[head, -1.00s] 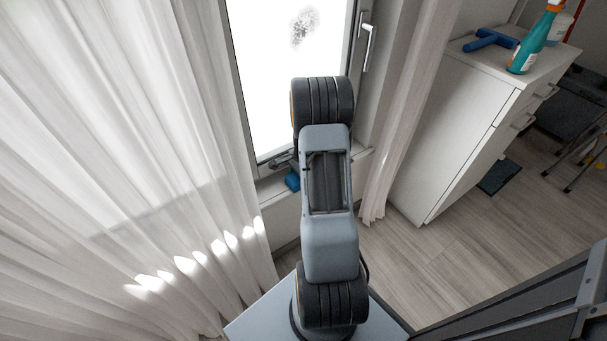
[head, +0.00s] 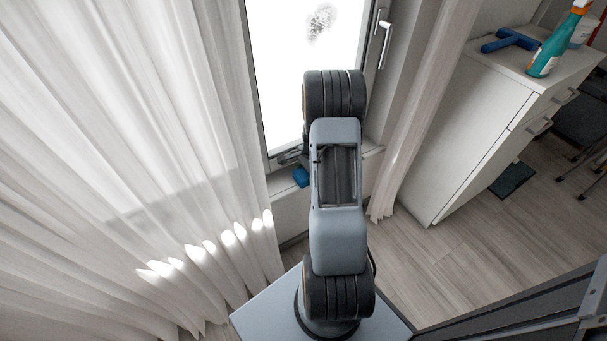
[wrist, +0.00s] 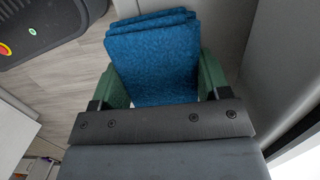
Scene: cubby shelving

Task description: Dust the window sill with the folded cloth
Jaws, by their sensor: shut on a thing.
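My gripper (wrist: 163,82) is shut on the folded blue cloth (wrist: 153,60), which sits between its two green fingers in the wrist view. In the head view a small blue part of the cloth (head: 301,177) shows left of my arm, at the window sill. The pale window sill (head: 282,187) runs below the window frame, and my arm covers its middle. Its right part (head: 371,163) shows beyond my arm. I cannot tell whether the cloth touches the sill. The gripper's fingers are mostly hidden in the head view.
A white curtain (head: 110,150) hangs close on the left, and another (head: 415,110) hangs right of the window. The window (head: 290,60) has a grey smudge and a handle (head: 385,42). A white cabinet (head: 470,130) holds a blue squeegee (head: 510,40) and a teal spray bottle (head: 552,50).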

